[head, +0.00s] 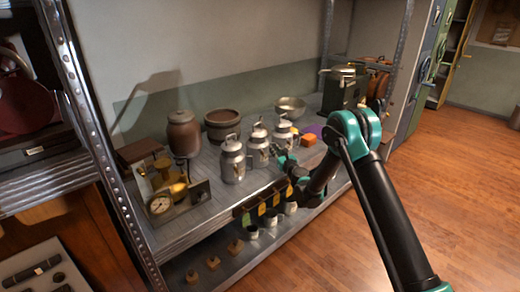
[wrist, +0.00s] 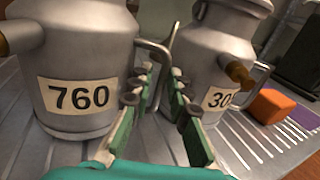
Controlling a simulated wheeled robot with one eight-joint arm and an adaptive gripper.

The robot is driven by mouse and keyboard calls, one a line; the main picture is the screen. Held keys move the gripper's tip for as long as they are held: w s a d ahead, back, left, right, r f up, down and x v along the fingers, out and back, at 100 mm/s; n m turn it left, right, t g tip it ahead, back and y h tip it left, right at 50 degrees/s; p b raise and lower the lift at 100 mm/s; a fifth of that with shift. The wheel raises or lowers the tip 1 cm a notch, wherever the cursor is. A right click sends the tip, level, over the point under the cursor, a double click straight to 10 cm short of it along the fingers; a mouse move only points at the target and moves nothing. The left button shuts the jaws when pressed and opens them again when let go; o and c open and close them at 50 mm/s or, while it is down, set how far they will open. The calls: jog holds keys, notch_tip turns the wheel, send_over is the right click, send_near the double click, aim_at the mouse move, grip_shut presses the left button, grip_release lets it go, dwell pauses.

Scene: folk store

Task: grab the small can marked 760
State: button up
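The metal can marked 760 (wrist: 85,62) fills the left of the wrist view, upright on the ribbed shelf. It appears to be the middle of three similar cans in the head view (head: 258,150). Its wire side handle (wrist: 155,52) extends right, ahead of the gap between my fingers. My gripper (wrist: 158,88) is open, its green-padded fingers apart with nothing visibly clamped between them. In the head view my gripper (head: 283,160) is at the shelf's front, just right of the middle can. Contact with the handle cannot be told.
A can with a partly hidden label starting 30 (wrist: 215,70) stands close on the right, beside an orange block (wrist: 272,105). Another can (head: 232,162) stands left.

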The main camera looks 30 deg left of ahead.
jog(key=shift+w+a, duration=0.1)
jog(key=shift+c, duration=0.4)
grip_shut()
jog(key=shift+r, duration=0.2)
